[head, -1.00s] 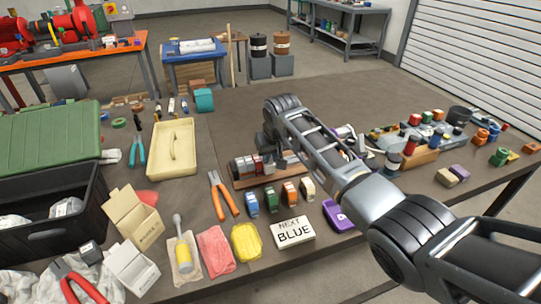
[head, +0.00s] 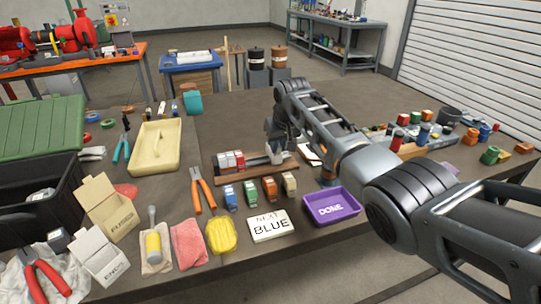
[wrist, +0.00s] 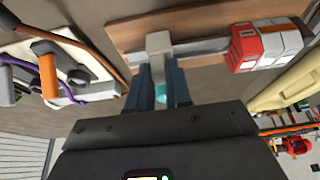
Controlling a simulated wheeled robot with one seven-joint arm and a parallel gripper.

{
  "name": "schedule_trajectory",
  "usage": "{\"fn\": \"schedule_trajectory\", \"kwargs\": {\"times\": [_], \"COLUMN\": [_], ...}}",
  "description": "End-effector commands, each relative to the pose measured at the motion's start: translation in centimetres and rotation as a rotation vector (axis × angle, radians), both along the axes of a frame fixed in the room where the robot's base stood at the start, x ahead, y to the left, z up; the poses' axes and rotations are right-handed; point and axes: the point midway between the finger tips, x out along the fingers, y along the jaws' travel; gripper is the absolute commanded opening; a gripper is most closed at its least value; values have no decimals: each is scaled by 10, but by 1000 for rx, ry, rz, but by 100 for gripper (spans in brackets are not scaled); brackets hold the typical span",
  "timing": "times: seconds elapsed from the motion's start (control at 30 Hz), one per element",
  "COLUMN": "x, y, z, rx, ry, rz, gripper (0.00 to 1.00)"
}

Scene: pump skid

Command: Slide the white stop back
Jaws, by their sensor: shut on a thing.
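The white stop (wrist: 158,42) is a small pale block on a metal rail (wrist: 200,50) in the wrist view. My gripper (wrist: 158,75) is shut on it, with one dark finger on each side. The rail runs along a brown wooden board (wrist: 125,30). Red and white blocks (wrist: 265,45) sit on the rail, right of the stop in the wrist view, with bare rail between. In the head view these blocks (head: 230,160) are at the rail's left end. My gripper (head: 273,156) is toward the right end, partly hiding the stop.
Blue, green, orange and tan blocks (head: 250,193) stand in a row before the board. A card reading NEXT BLUE (head: 268,226) and a purple DONE tray (head: 331,207) lie nearer the front edge. Orange-handled pliers (head: 203,190) lie left of the board.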

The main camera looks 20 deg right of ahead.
Motion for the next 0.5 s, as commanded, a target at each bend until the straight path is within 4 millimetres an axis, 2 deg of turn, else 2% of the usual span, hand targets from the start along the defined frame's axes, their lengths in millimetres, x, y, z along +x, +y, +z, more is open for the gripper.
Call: {"fn": "schedule_trajectory", "kwargs": {"times": [0.1, 0.37, 0.4, 0.5], "x": [0, 0, 0, 0], "y": [-7, -8, -8, -8], "z": [1, 1, 1, 1], "rx": [0, -1, -1, -1], "ry": [-4, -4, -4, -4], "rz": [1, 2, 2, 2], "gripper": [0, 0, 21, 30]}}
